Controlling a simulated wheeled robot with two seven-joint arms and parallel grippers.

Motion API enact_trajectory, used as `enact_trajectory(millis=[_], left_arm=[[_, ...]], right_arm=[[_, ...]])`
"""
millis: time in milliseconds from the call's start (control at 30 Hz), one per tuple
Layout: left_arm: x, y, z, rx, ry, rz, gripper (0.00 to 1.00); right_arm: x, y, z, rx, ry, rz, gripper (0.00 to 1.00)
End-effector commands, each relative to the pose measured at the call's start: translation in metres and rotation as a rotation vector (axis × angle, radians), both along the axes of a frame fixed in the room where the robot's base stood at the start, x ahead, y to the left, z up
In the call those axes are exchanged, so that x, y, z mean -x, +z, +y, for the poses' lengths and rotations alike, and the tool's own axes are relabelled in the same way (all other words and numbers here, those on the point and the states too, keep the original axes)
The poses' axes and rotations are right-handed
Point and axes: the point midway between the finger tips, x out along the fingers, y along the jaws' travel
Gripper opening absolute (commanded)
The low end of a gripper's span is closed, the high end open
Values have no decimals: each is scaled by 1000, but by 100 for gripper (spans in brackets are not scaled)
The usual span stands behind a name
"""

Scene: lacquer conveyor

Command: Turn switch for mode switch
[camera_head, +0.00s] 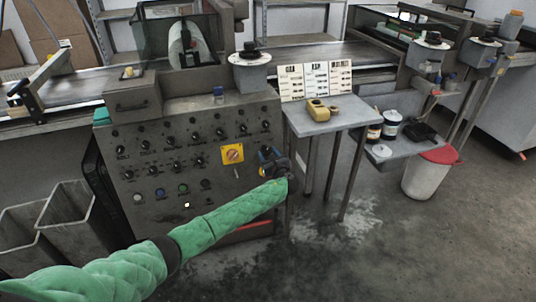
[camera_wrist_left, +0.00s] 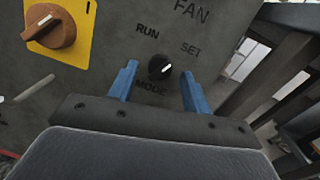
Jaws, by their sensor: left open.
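The mode switch (camera_wrist_left: 160,67) is a small round black knob with a white mark on the grey panel. RUN is printed to its upper left, SET to its upper right and MODE below it. The white mark slants toward the upper right, on the SET side. My left gripper (camera_wrist_left: 158,78) is open, with one blue finger on each side of the knob and a gap on both sides. In the head view my left gripper (camera_head: 268,160) is at the right side of the control panel (camera_head: 150,205) and hides the switch. My right gripper is not in view.
A yellow plate with an orange rotary switch (camera_wrist_left: 55,32) is left of the mode switch; it also shows in the head view (camera_head: 232,153). Several black knobs and coloured buttons fill the panel. A small grey table (camera_head: 325,125) stands to the right.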

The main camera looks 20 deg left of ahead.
Motion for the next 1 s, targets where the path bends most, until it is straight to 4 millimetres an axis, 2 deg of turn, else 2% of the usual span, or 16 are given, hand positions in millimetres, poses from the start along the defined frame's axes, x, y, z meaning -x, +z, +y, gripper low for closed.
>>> enact_trajectory(millis=[333,567,867,1000], left_arm=[[-3,-1,2,1,-1,1,49],[-3,-1,2,1,0,1,5],[-3,-2,2,23,5,-14,5],[-3,-2,1,71,15,-46,5]], right_arm=[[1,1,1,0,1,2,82],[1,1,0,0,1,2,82],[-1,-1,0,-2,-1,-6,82],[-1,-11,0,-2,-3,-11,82]])
